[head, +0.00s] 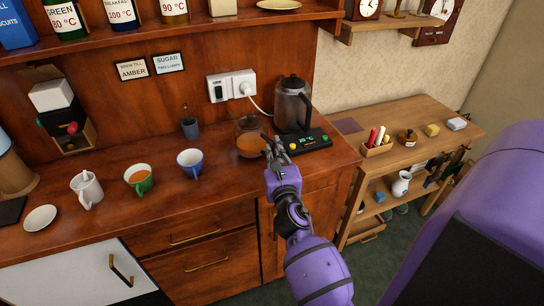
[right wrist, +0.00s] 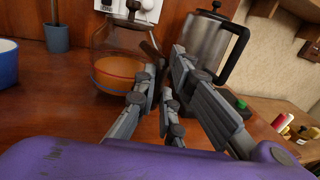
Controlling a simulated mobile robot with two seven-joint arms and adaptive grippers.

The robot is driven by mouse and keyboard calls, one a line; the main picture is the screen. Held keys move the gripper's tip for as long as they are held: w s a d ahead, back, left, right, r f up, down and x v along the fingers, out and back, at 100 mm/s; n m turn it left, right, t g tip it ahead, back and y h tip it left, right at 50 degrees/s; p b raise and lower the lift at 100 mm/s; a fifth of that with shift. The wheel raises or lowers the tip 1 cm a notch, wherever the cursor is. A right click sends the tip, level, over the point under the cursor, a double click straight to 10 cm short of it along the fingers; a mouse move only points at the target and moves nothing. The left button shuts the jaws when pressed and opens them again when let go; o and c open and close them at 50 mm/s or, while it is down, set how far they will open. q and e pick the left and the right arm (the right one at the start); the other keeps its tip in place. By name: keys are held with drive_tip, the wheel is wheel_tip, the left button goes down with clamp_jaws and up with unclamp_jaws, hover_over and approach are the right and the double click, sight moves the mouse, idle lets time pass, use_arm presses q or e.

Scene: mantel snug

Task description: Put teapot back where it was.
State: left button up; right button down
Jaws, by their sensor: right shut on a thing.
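The teapot (head: 251,140) is clear glass with amber tea in its lower part. It is over the counter, just left of the kettle base; whether its bottom touches the wood I cannot tell. It also shows in the right wrist view (right wrist: 122,75), roughly upright. My right gripper (head: 272,148) is at the teapot's right side, shut on its dark brown handle; the fingers (right wrist: 165,75) hide most of the handle. My left gripper is in neither view.
Bare counter lies in front of the teapot.

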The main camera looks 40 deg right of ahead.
drive_tip(key=shift+f, duration=0.5)
drive_tip(key=shift+f, duration=0.25)
drive_tip(key=c, duration=1.8)
unclamp_jaws()
drive_tip(key=shift+s, duration=0.1)
drive_tip(key=shift+c, duration=0.2)
